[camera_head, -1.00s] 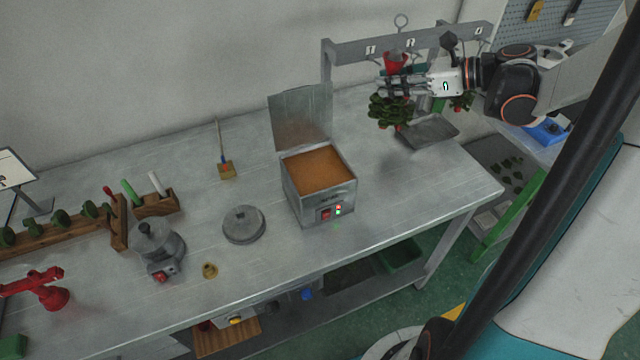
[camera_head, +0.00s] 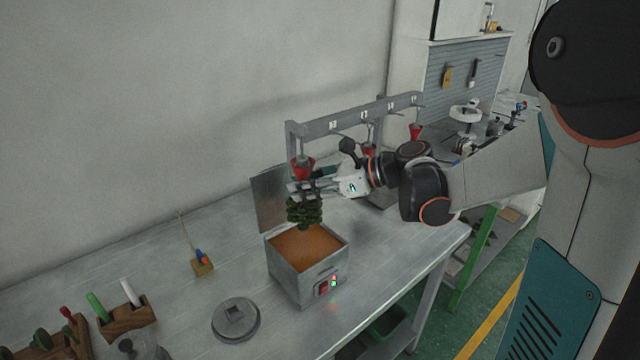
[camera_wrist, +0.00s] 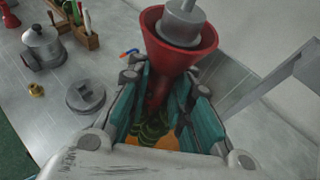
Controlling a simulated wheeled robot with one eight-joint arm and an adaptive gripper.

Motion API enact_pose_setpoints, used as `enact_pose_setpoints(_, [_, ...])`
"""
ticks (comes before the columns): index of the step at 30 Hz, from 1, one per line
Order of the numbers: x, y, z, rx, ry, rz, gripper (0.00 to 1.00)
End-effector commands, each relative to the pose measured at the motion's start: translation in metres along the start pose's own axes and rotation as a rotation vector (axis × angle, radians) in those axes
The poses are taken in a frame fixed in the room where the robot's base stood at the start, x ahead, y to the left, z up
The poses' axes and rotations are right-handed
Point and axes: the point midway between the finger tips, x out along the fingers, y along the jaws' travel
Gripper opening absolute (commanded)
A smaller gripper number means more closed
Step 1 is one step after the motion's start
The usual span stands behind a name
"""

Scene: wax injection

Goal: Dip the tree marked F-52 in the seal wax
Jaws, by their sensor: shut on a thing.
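My gripper (camera_head: 305,188) is shut on the stem of a wax tree (camera_head: 305,213), just below its red cup-shaped base (camera_head: 302,168). Dark green pieces hang beneath the fingers. In the wrist view the red base (camera_wrist: 178,40) stands above the fingers and the green pieces (camera_wrist: 152,125) show between them. I cannot read a mark on this tree.
A grey rack (camera_head: 350,118) with numbered hooks stands behind, with other red-based trees (camera_head: 416,131) on it. A round grey lid (camera_head: 235,320) and a small brush block (camera_head: 202,266) lie left of the pot.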

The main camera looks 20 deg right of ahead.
Motion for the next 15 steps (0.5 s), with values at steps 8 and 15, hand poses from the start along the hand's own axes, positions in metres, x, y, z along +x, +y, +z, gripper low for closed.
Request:
enact_pose_setpoints(8, [0.006, -0.001, -0.015, 0.000, -0.001, -0.001, 0.00])
enact_pose_setpoints(15, [0.011, -0.001, -0.030, 0.001, -0.001, -0.001, 0.00])
